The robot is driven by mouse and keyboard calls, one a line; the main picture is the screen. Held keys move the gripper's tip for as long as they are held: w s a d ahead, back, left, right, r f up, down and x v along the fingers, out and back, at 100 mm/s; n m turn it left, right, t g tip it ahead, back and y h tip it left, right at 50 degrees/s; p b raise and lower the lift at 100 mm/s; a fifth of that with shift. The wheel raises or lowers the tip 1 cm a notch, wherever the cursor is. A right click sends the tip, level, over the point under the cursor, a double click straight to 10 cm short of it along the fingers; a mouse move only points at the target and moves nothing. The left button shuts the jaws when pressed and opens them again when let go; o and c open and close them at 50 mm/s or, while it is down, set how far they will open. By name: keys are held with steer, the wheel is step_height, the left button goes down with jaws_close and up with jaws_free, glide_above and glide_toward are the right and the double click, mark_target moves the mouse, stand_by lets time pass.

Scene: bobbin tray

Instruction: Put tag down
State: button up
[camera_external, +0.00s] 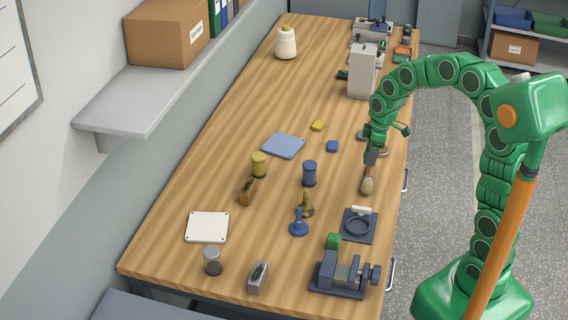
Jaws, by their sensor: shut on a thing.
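My gripper (371,157) is over the right side of the wooden bench, pointing down. It looks shut on a small brush (367,184) with a brown body and a pale tan end, which extends below the fingertips. Whether the brush touches the bench I cannot tell. I cannot make out a tag for certain; anything small between the fingers is hidden. Small blocks lie on the bench: one yellow (318,125), one blue (332,146) and one green (333,241). A blue plate (283,145) and a white plate (207,227) lie flat to the left.
A blue bobbin (309,172) and a yellow bobbin (258,163) stand left of my gripper. A dark ring fixture (346,233) and a vise (343,275) are nearer the front. A grey box-shaped device (362,72) stands behind.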

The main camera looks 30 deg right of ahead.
steer(key=w+a+r+m, duration=0.1)
steer(key=w+a, duration=0.2)
steer(key=w, duration=1)
glide_above(291, 145)
steer(key=shift+m, duration=0.4)
steer(key=shift+s+d+f, duration=0.1)
steer(key=shift+s+f, duration=0.05)
steer(key=shift+f, duration=1.4)
steer(key=shift+s+d+f, duration=0.1)
steer(key=shift+f, duration=1.4)
steer(key=shift+s+f, duration=0.15)
steer(key=shift+f, duration=1.4)
steer(key=shift+w+f, duration=0.1)
steer(key=shift+f, duration=0.05)
steer(key=shift+w+f, duration=0.1)
steer(key=shift+f, duration=1.6)
steer(key=shift+f, duration=0.15)
